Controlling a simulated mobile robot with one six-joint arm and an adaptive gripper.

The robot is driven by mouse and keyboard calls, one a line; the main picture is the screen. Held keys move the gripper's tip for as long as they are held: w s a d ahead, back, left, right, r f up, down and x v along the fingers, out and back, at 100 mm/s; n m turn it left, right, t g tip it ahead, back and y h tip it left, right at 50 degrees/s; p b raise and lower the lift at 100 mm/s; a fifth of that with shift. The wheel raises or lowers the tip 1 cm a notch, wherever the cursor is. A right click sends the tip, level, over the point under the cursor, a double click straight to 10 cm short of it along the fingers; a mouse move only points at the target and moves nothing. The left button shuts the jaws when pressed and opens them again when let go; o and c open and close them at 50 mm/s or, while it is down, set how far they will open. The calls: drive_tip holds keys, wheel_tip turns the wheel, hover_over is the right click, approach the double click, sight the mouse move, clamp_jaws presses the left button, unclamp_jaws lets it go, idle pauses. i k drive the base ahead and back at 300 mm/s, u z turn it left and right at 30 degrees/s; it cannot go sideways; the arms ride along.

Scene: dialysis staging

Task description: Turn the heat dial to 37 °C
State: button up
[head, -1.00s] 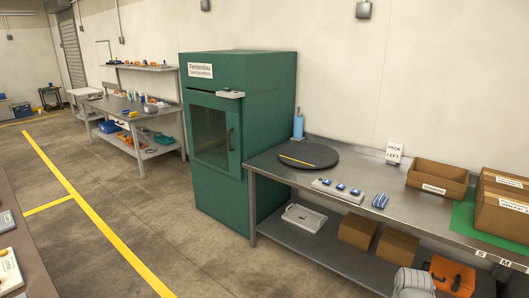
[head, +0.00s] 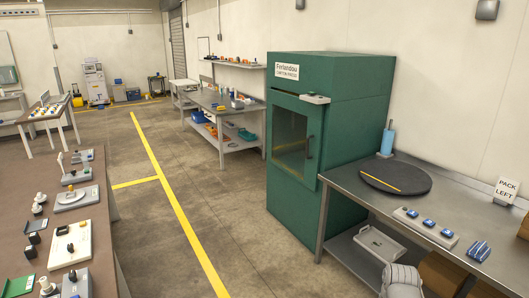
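I cannot pick out the heat dial or any 37 °C mark for certain; the parts are too small to read. A brown table (head: 98,229) at the left carries several small devices. Among them are a cream panel (head: 82,240) with dark parts on it and a light grey unit with a round top (head: 72,197). I cannot tell whether either has the heat dial. My gripper is not in view.
A large green cabinet (head: 340,75) labelled Ferlandou stands right of centre. A steel bench (head: 350,184) with a dark round disc (head: 396,178) adjoins it. Open floor with a yellow line (head: 168,185) lies between the brown table and the cabinet. More benches stand farther back.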

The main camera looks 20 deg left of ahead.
sight(72, 277)
drive_tip(key=u, duration=0.3)
drive_tip(key=i, duration=0.55)
drive_tip(key=u, duration=0.95)
drive_tip(key=i, duration=0.85)
drive_tip(key=u, duration=0.45)
drive_tip(key=k, duration=0.9)
drive_tip(key=u, duration=0.15)
drive_tip(key=i, duration=0.3)
drive_tip(key=z, duration=0.05)
